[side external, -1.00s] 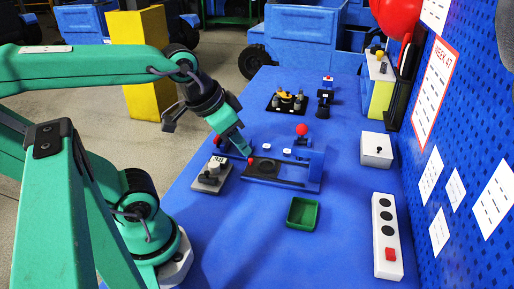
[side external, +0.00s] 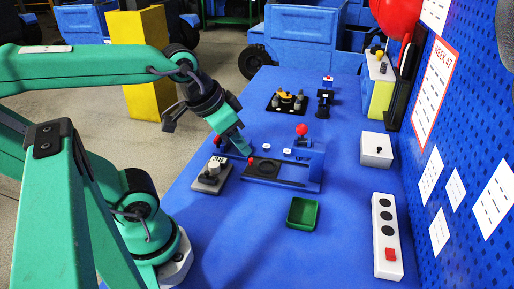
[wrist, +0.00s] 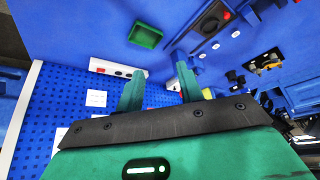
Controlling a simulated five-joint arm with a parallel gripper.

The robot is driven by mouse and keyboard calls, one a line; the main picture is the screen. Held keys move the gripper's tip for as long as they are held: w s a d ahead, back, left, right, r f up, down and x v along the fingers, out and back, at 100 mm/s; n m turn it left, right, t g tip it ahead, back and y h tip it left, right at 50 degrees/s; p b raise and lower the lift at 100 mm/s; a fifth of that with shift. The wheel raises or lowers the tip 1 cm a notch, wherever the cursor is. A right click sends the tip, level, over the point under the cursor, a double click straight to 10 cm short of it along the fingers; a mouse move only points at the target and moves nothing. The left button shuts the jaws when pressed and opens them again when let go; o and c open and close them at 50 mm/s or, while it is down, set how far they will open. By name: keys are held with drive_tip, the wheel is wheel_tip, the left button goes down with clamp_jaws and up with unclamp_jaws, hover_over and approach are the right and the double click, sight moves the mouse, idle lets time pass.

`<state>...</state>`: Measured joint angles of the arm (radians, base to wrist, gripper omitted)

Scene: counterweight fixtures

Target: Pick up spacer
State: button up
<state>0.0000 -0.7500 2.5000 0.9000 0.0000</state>
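No part is clearly marked as the spacer. Small white pieces (side external: 287,151) on the blue fixture (side external: 311,168) could be it, but I cannot tell. The fixture has a black plate with a round recess (side external: 262,168) and a red-knobbed lever (side external: 302,130). My gripper (side external: 241,150) is above the fixture's left end. In the wrist view its two green fingers (wrist: 160,77) stand apart with nothing between them. The black round part (wrist: 210,25) and white pieces (wrist: 235,34) show beyond the right finger there.
A grey weight stand (side external: 211,176) is left of the fixture. A green tray (side external: 302,214) is in front, also in the wrist view (wrist: 146,35). A white box (side external: 376,149) and button strip (side external: 387,237) are right. A black tray of parts (side external: 287,102) is behind. The blue front tabletop is clear.

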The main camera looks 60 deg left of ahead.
idle(0.4)
drive_tip(key=shift+o, duration=1.3)
drive_tip(key=shift+w, duration=0.1)
